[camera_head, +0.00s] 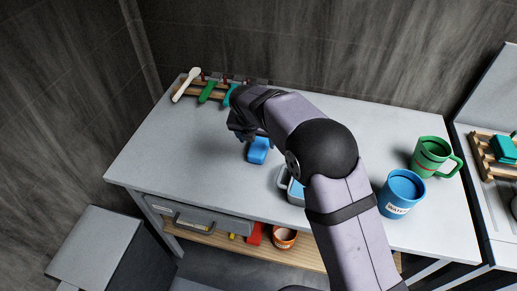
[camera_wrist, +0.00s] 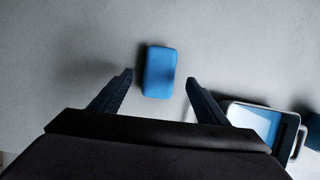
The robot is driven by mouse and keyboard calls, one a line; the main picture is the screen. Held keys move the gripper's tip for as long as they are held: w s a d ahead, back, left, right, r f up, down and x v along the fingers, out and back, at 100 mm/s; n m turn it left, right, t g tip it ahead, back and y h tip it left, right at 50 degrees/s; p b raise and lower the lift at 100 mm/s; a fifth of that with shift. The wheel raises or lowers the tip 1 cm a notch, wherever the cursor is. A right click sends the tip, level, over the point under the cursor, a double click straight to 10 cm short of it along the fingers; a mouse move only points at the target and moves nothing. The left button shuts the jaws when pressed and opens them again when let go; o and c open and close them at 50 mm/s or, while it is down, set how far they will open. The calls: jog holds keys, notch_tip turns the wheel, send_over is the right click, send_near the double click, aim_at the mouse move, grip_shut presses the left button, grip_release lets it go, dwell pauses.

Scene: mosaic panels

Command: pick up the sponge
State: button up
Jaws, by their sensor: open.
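A blue sponge (camera_head: 258,151) lies on the light grey tabletop (camera_head: 200,140), left of the middle of the table. In the wrist view the sponge (camera_wrist: 160,72) lies just beyond my fingertips, roughly centred between them. My gripper (camera_wrist: 157,82) is open and empty, with one finger on each side of the gap. In the head view my gripper (camera_head: 246,134) is above and behind the sponge, and my wrist hides part of it.
A container with a pale blue inside (camera_head: 296,192) stands right of the sponge, partly behind my arm; it shows in the wrist view (camera_wrist: 262,122). A blue mug (camera_head: 402,194) and green mug (camera_head: 433,158) stand at the right. A utensil rack (camera_head: 190,93) is at the back left.

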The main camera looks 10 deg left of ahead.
aim_at(258, 146)
jog(key=shift+p+x, duration=1.35)
jog(key=shift+x, duration=1.9)
jog(key=shift+s+f, duration=0.1)
jog(key=shift+c, duration=0.4)
jog(key=c, duration=1)
